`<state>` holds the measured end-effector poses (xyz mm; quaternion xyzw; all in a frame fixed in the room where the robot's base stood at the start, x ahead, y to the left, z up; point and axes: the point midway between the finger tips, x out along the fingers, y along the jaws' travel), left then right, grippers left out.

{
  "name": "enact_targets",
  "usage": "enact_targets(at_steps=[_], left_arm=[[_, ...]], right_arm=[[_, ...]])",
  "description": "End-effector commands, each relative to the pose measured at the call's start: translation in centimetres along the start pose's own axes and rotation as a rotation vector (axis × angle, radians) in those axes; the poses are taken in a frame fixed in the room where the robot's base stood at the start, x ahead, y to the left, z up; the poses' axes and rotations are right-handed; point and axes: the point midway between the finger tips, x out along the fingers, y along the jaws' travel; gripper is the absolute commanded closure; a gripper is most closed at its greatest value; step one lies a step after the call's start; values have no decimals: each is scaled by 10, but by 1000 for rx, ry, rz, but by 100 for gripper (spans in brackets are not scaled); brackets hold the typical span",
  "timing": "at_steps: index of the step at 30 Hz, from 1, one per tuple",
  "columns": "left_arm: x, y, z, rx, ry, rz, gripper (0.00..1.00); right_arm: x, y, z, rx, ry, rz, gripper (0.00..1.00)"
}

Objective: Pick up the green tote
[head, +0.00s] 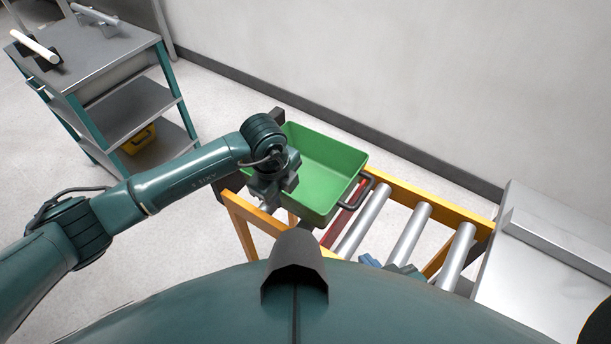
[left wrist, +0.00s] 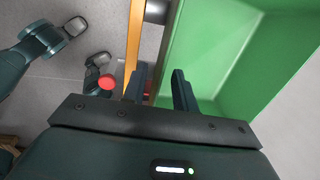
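The green tote (head: 330,160) sits upright and looks empty at the left end of the roller conveyor in the head view. A dark handle (head: 362,198) is on its right end. My left gripper (head: 275,192) is at the tote's near left side, pointing down and hiding part of it. In the left wrist view its two fingers (left wrist: 160,90) are apart, one over the tote's inside (left wrist: 225,45), the other outside by the yellow rail. Contact cannot be told. Small blue and dark parts show low by the rollers; whether they are my right gripper is unclear.
The conveyor has a yellow frame (head: 405,190) and metal rollers (head: 411,232). A grey metal housing (head: 530,250) stands at its right end. A shelved cart (head: 95,65) stands at upper left with a yellow bin (head: 140,138) low down. A wall runs behind; floor between cart and conveyor is clear.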

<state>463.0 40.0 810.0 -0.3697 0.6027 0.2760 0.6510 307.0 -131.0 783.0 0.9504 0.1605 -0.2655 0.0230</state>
Motion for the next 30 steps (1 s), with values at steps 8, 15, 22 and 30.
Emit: enact_targets(at_steps=[8,15,22,30], left_arm=[[0,0,0,0,0,0,95],[-1,0,0,0,0,0,100],[-1,0,0,0,0,-1,100],[-1,0,0,0,0,-1,100]], right_arm=[[0,0,-2,1,3,0,100],[-1,0,-5,1,11,-1,100],[-1,-1,-5,0,11,-2,100],[-1,-1,-4,0,9,-2,100]])
